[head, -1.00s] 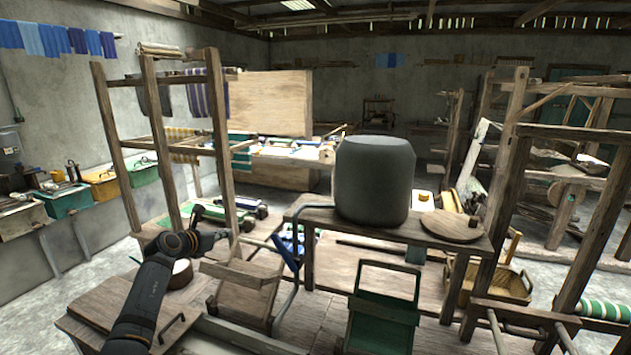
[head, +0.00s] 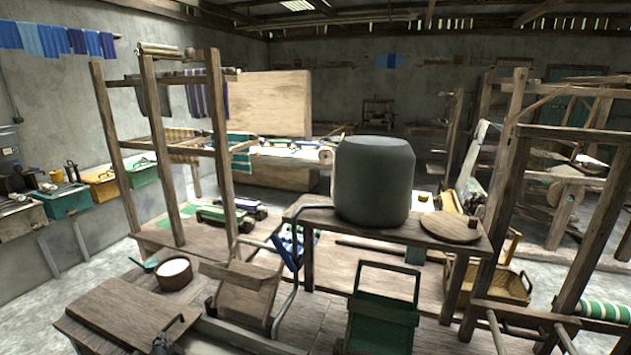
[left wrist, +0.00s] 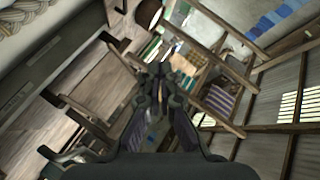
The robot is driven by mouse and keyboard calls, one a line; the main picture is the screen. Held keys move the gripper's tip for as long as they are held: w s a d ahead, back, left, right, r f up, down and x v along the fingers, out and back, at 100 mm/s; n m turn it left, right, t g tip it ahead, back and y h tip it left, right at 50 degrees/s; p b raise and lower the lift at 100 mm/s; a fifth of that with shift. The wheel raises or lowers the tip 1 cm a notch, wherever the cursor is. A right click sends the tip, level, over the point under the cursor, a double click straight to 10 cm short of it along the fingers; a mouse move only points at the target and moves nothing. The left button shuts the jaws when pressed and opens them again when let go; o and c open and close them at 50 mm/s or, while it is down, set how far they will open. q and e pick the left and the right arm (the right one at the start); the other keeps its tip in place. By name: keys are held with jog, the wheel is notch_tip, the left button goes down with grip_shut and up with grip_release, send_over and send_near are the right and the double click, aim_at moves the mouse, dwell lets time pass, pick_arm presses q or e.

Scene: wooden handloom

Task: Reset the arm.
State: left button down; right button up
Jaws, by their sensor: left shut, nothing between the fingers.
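The rest of the left arm is out of the head view. My right gripper is in neither view.
A round wooden bowl with pale contents (head: 173,274) stands behind the board. A small wooden chair-like frame (head: 245,290) and a bent metal tube (head: 290,290) stand right of it. A dark grey rounded block (head: 375,180) sits on a wooden bench (head: 330,218).

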pick_arm(q)
jog(key=s+d+f+n+g+h, duration=0.2)
jog(key=s+d+f+g+h, duration=0.3)
jog(key=s, duration=0.6)
jog(key=s+d+f+n+g+h, duration=0.25)
jog(key=s+d+f, duration=0.4)
jog(key=s, duration=0.55)
notch_tip(320, 180, down, 25)
jog(key=s+a+g+b, duration=0.1)
jog(key=a+g+b, duration=0.1)
jog(key=b, duration=0.1)
jog(key=s+a+f+g+b, duration=0.1)
jog(key=s+f, duration=1.8)
jog(key=f, duration=0.1)
jog(key=shift+s+a+f+b, duration=0.15)
jog(key=shift+s+a+b, duration=0.1)
jog(key=shift+a+b, duration=0.1)
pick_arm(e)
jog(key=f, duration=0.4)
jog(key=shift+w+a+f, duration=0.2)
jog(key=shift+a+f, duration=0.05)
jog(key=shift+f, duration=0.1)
